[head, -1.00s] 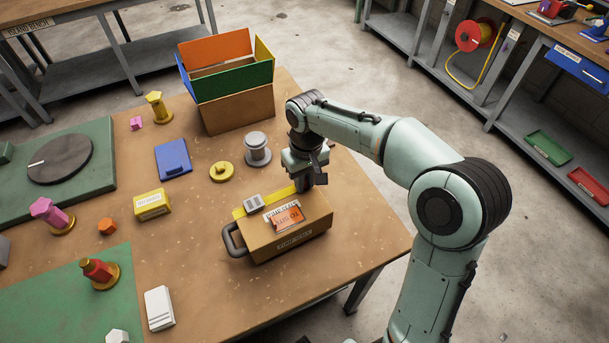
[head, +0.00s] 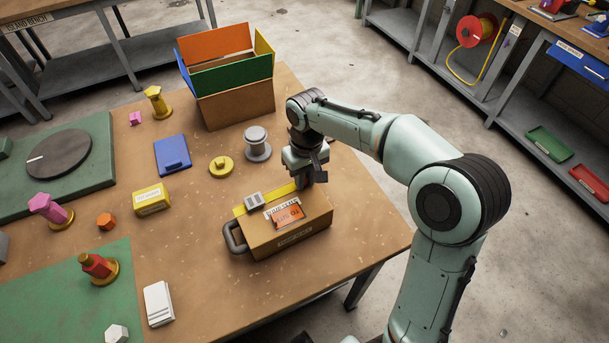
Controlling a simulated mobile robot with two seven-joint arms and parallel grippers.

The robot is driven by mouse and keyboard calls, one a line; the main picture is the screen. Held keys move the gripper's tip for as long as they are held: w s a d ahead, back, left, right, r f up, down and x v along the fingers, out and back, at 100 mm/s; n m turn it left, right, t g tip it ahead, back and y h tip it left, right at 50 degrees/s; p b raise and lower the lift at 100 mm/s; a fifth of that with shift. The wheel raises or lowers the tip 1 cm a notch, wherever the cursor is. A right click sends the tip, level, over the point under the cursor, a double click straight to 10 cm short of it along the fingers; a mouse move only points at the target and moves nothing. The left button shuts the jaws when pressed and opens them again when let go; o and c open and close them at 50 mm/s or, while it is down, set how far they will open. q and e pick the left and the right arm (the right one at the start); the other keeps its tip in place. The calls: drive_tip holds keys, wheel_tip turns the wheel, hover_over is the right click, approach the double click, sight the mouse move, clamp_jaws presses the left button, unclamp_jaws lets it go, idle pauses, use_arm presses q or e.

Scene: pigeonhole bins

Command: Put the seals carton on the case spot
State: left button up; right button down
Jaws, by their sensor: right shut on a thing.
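A small yellow carton (head: 152,200) with a white label too small to read sits left of the table's middle; it may be the seals carton. A brown case (head: 285,238) with a dark handle (head: 235,237) on its left lies near the table's right front. Its top bears a small grey piece and an orange and white label. A yellow strip (head: 244,208) shows along its far edge; whether it marks the case spot I cannot tell. My right gripper (head: 308,182) is shut at the case's far right edge, its fingertips partly hidden. My left gripper is not in view.
An open box with coloured flaps (head: 235,105) stands at the back. A grey knobbed piece (head: 257,145), a yellow disc (head: 221,166), a blue clipboard-like piece (head: 173,155) and a white stack (head: 158,304) are nearby. Green mats lie left. Bare tabletop lies between the yellow carton and the case.

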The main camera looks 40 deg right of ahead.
drive_tip(key=shift+f, duration=0.3)
drive_tip(key=c, duration=1.4)
unclamp_jaws()
drive_tip(key=o, duration=0.5)
drive_tip(key=shift+o, duration=0.2)
drive_tip(key=shift+r, duration=0.1)
drive_tip(key=shift+d+r, duration=0.1)
drive_tip(key=shift+r, duration=3.55)
